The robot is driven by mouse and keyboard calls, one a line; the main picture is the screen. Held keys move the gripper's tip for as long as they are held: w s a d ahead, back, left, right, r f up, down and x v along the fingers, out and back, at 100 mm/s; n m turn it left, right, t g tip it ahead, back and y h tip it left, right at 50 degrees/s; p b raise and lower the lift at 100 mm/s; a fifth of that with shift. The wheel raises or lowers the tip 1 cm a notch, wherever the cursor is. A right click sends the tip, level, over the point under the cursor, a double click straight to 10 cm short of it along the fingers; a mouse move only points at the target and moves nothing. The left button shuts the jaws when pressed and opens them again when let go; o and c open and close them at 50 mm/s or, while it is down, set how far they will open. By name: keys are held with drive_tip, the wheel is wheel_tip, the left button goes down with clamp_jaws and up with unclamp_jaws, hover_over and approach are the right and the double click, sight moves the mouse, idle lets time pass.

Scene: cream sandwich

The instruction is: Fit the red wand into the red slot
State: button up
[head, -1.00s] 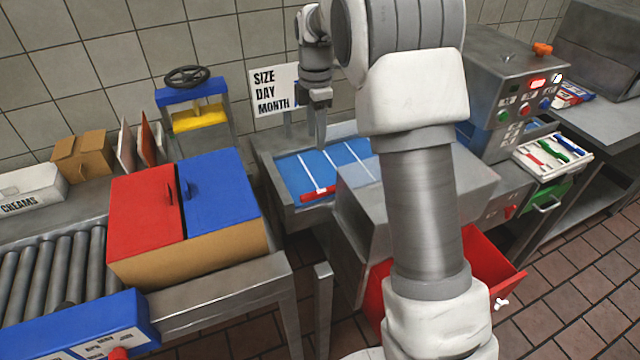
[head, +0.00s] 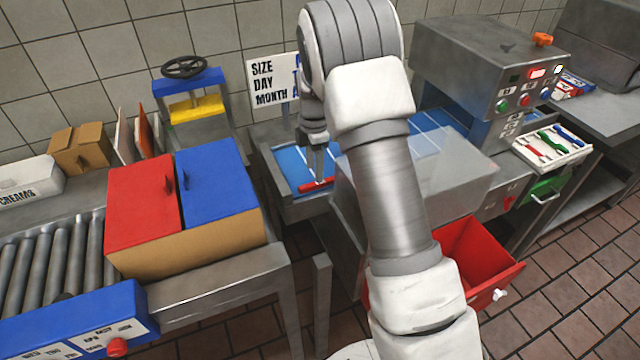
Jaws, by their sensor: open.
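The red wand (head: 306,188) lies across the near end of a blue belt (head: 287,160) in a grey metal trough. My gripper (head: 317,180) points down at the wand, with its fingertips at or right beside it. It is open; whether the fingers straddle the wand is too small to tell. A white tray (head: 548,162) at the right has red, green and blue marks. A red mark (head: 535,153) lies at its left, but I cannot tell whether it is a slot or another wand.
A clear cover (head: 425,165) stands over the belt just right of my gripper. A grey machine (head: 485,65) with buttons stands behind the tray. A box with red and blue lids (head: 215,185) is at the left. A red open bin (head: 480,262) is below.

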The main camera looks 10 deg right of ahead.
sight(314, 183)
wheel_tip(314, 183, down, 5)
drive_tip(key=shift+a+r, duration=0.1)
drive_tip(key=shift+r, duration=0.05)
clamp_jaws()
